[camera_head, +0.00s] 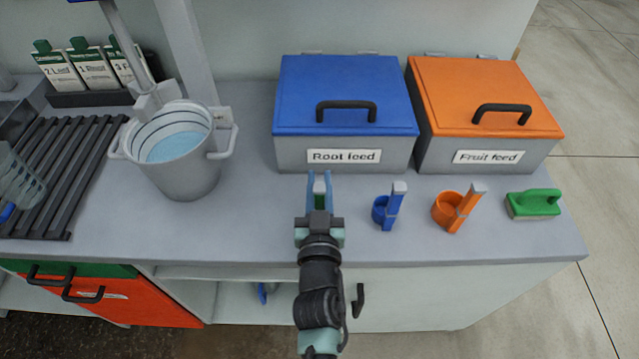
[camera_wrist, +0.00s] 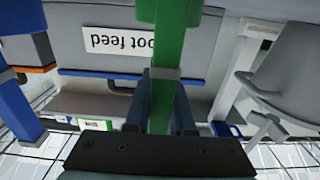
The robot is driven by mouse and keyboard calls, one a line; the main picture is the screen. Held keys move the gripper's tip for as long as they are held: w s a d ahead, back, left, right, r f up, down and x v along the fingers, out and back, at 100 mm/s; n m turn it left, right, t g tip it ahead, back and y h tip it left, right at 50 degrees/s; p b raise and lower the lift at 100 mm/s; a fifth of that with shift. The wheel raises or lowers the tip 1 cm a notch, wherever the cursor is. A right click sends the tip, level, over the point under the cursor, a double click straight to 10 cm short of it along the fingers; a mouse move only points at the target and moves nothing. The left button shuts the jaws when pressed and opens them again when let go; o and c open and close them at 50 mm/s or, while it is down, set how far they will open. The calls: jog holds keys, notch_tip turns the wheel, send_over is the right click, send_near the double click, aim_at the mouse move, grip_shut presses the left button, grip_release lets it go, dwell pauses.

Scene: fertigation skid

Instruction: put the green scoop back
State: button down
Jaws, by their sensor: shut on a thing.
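My gripper (camera_head: 320,183) is over the counter in front of the blue Root feed bin, fingers pointing away. It is shut on the green scoop (camera_wrist: 172,45), whose upright green handle runs between the fingers in the wrist view. In the head view only a little of the green scoop (camera_head: 320,187) shows between the fingers; its cup is hidden there. The blue scoop (camera_head: 385,210) and the orange scoop (camera_head: 448,211) stand on the counter to the right of my gripper.
The closed Root feed bin (camera_head: 345,95) and Fruit feed bin (camera_head: 485,105) stand behind. A grey bucket (camera_head: 185,178) with bluish liquid is left, by a black rack (camera_head: 55,180). A green handled block (camera_head: 535,204) lies far right. Bare counter (camera_head: 260,215) lies left of my gripper.

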jog(key=shift+f, duration=0.15)
jog(key=c, duration=0.8)
grip_release()
jog(key=shift+o, duration=0.2)
jog(key=s+b, duration=0.1)
jog(key=s, duration=1.1)
jog(key=shift+r, duration=0.2)
